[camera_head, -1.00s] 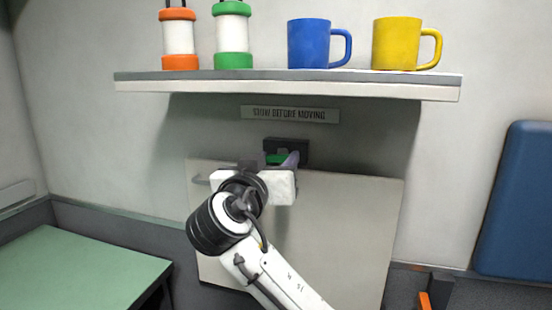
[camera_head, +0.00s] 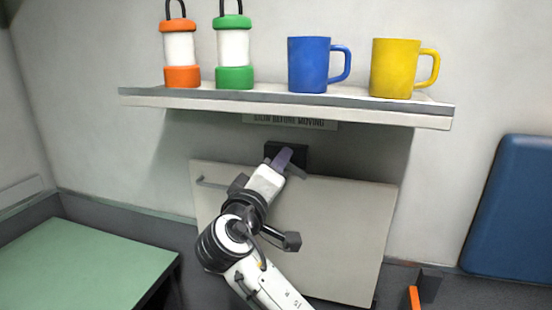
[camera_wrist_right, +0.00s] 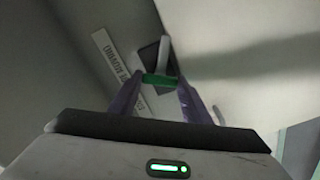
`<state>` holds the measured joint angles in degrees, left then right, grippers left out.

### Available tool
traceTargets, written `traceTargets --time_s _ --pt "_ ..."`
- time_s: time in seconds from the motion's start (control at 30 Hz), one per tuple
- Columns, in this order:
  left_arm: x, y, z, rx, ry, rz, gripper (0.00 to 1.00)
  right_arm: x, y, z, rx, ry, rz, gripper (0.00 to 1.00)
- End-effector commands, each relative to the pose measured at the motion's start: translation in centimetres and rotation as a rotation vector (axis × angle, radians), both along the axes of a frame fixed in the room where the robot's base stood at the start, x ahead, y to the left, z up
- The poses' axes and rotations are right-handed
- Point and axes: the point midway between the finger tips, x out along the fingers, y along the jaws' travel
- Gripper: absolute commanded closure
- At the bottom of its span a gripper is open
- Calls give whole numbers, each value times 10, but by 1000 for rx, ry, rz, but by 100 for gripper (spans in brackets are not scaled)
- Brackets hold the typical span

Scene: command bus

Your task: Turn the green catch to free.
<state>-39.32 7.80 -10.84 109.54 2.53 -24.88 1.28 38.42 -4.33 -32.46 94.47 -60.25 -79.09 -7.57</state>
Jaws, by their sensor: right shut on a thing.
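The green catch (camera_wrist_right: 159,80) shows in the right wrist view between the fingertips of my right gripper (camera_wrist_right: 158,88). The gripper is shut on it. Behind it is a dark mounting plate (camera_wrist_right: 150,55) on the wall. In the head view the plate (camera_head: 298,150) sits at the top edge of a pale panel (camera_head: 330,235). My right gripper (camera_head: 283,160) reaches it at a tilt, rolled to one side, and hides the catch there. My left gripper is not in view.
A shelf (camera_head: 200,99) runs just above the catch. It bears an orange lantern (camera_head: 180,48), a green lantern (camera_head: 233,48), a blue mug (camera_head: 308,65) and a yellow mug (camera_head: 394,68). A label (camera_head: 290,121) is partly covered by the shelf. A green table (camera_head: 80,262) stands left.

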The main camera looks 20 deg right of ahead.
Motion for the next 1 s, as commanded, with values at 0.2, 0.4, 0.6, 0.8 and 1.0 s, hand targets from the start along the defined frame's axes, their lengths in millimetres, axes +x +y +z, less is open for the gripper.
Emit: traceTargets --time_s 0.2,0.4,0.6,0.8,1.0 --pt "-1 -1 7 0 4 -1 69 0 1 0 -165 112 2 79" --pt "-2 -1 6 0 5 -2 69 0 1 -2 -295 200 2 79" --pt "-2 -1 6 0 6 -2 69 0 1 -2 -389 264 2 79" --pt "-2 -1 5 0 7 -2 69 0 1 -2 -443 300 3 79" --pt "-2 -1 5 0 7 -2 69 0 1 -2 -464 315 3 79"
